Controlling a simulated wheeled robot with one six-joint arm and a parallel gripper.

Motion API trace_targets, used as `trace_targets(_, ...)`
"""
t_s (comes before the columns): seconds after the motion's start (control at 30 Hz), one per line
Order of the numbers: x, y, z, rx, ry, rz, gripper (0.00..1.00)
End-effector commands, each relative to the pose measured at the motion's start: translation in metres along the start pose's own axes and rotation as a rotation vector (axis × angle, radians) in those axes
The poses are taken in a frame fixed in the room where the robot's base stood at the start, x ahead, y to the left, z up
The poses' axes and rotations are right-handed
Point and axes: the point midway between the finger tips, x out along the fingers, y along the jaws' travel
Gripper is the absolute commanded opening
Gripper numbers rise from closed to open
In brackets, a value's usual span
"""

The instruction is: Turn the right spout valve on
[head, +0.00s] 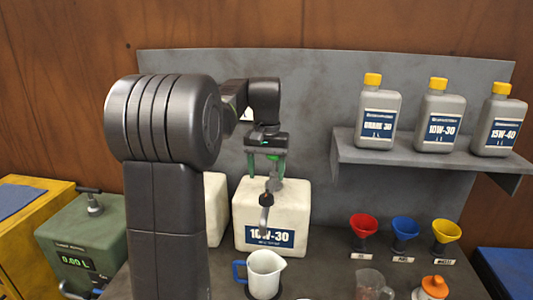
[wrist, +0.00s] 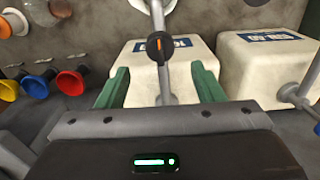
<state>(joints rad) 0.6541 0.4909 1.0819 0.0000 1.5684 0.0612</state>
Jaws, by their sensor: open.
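The right spout valve is a dark round knob with an orange mark (head: 266,199) on the metal spout of the white 10W-30 container (head: 297,205). In the wrist view the knob (wrist: 160,45) appears between my green fingers, a little beyond their tips. My gripper (head: 267,176) is open and empty, pointing down in front of the container, just above the knob in the head view. It also shows in the wrist view (wrist: 160,72). I cannot tell whether either finger touches the knob. A white jug with a blue handle (head: 264,273) stands below the spout.
A second white container (head: 215,205) is partly hidden behind my arm; its spout shows in the wrist view (wrist: 300,92). Red, blue and yellow funnels (head: 404,229) are at the right. Oil bottles (head: 438,115) stand on a shelf (head: 430,155). A clear cup (head: 371,284) stands nearby.

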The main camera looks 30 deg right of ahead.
Motion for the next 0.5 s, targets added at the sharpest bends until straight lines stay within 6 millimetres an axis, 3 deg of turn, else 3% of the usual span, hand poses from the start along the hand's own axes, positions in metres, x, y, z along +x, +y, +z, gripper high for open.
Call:
trace_targets(0.2,-0.045,0.000,0.000,0.000,0.003,0.000,0.61)
trace_targets(0.5,-0.070,0.000,0.000,0.000,-0.001,0.000,0.61)
